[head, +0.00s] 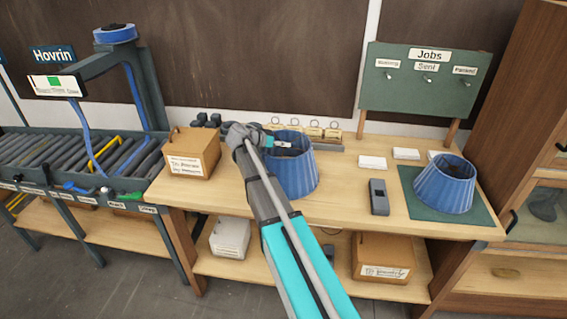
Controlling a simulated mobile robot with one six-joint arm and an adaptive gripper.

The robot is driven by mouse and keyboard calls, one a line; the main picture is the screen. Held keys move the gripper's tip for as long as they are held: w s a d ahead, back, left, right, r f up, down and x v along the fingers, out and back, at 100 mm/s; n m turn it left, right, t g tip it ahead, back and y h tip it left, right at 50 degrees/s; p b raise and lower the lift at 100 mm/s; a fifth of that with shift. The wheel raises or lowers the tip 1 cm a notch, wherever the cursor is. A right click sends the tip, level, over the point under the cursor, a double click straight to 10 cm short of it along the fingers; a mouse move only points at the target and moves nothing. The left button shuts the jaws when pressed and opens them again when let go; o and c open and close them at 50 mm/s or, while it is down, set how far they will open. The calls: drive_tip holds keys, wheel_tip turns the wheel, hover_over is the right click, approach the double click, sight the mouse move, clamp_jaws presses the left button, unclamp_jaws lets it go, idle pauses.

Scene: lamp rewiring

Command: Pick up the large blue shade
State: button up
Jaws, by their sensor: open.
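Two blue pleated lampshades stand on the workbench. One blue shade (296,178) stands mid-bench, partly hidden by my arm, and looks a little taller. The other blue shade (446,188) stands on a green mat at the right. They look close in size, so I cannot tell for certain which is the large one. My gripper (289,146) is open at the top opening of the mid-bench shade, over its rim. I cannot tell whether it touches the shade, and the fingertips are small and partly unclear.
A labelled cardboard box (193,155) stands left of my arm. A dark grey device (378,197) lies between the shades, with white cards (372,162) behind. A green Jobs board (425,80) stands at the back. A conveyor (80,160) is at the left.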

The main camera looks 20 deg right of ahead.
idle(0.3)
clamp_jaws()
idle(0.3)
